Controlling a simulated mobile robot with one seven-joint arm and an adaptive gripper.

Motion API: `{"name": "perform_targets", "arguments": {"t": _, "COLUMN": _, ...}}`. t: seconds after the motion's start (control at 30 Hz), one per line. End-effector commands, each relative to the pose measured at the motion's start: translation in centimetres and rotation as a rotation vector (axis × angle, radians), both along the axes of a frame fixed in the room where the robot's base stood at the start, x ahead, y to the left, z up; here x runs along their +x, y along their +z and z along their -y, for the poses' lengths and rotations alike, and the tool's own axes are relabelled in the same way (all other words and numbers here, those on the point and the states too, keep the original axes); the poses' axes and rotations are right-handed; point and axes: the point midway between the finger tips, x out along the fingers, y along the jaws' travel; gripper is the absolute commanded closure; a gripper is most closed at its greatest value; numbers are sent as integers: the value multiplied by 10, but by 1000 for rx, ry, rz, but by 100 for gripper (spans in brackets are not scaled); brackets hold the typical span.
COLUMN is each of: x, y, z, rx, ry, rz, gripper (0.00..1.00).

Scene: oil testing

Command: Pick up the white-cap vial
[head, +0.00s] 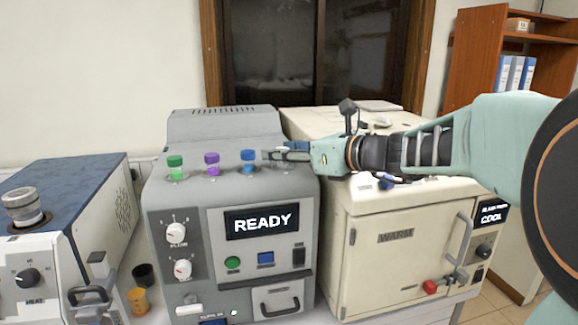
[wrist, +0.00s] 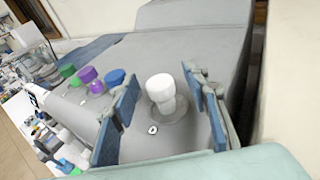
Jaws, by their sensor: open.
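The white-cap vial (wrist: 161,92) stands upright on the grey machine's top in the wrist view, in a round socket. My gripper (wrist: 165,110) is open, with one blue-padded finger on each side of the vial and a gap to each. In the head view my gripper (head: 275,155) reaches in from the right over the machine's top right corner, and it largely hides the white-cap vial there. A blue-cap vial (head: 249,160), a purple-cap vial (head: 212,163) and a green-cap vial (head: 176,167) stand in a row to the left.
The grey machine (head: 190,245) shows READY on its screen. A cream oven (head: 395,265) marked WARM stands close on its right, under my arm. A blue-topped heater (head: 70,190) stands at the left. Small black (head: 143,274) and orange (head: 138,300) cups sit between them.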

Motion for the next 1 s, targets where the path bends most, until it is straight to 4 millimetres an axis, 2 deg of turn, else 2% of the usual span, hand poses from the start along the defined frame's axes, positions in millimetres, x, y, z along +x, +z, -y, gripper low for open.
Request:
{"name": "perform_targets", "arguments": {"t": 0.27, "x": 3, "y": 0, "z": -3, "rx": 0, "ry": -1, "rz": 2, "gripper": 58}}
{"name": "perform_targets", "arguments": {"t": 0.6, "x": 2, "y": 0, "z": -3, "rx": -1, "ry": -1, "rz": 1, "gripper": 95}}
{"name": "perform_targets", "arguments": {"t": 0.67, "x": 2, "y": 0, "z": -3, "rx": -1, "ry": -1, "rz": 1, "gripper": 100}}
{"name": "perform_targets", "arguments": {"t": 1.0, "x": 3, "y": 3, "z": -3, "rx": 0, "ry": -1, "rz": 2, "gripper": 100}}
